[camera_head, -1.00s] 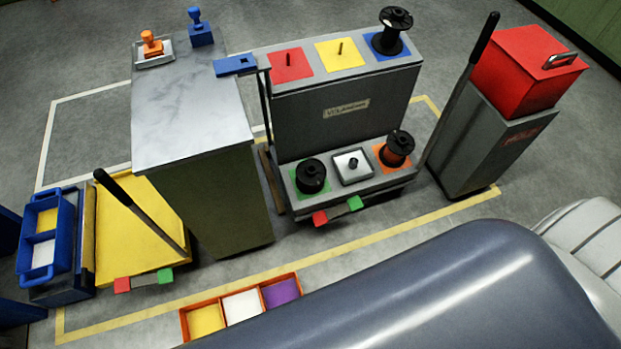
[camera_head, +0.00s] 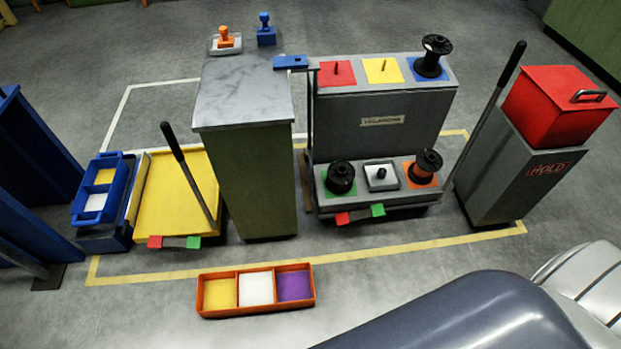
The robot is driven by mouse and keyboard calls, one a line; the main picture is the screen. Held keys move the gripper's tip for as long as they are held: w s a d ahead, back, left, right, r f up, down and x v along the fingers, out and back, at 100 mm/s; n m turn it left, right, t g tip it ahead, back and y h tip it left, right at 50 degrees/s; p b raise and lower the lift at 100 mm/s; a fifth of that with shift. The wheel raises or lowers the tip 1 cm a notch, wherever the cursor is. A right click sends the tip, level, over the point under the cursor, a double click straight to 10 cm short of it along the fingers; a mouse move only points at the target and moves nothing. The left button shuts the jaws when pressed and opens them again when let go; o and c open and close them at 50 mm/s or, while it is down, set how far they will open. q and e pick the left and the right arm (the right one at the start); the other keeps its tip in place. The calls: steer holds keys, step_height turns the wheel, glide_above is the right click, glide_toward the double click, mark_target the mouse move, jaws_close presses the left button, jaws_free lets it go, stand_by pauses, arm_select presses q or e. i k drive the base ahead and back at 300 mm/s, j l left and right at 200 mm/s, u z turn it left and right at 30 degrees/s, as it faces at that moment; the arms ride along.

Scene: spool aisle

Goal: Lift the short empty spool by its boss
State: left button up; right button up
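A short black spool (camera_head: 340,178) stands on the green square of the rack's lower shelf, and its core looks dark. A spool with a reddish-brown core (camera_head: 425,167) stands on the orange square, and a taller black spool (camera_head: 433,57) stands on the blue square of the upper shelf. Any bosses on the spools are too small to make out. Neither of my grippers is in view.
The grey rack (camera_head: 378,130) has bare pegs on its red and yellow squares. An orange three-part tray (camera_head: 255,308) lies on the floor in front. Floor between tray and rack is clear.

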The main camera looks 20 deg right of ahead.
mark_target(340, 173)
steer(key=i+l+u, duration=0.1)
steer(key=l+u, duration=0.6)
steer(key=u, duration=0.15)
steer(key=l+u, duration=0.4)
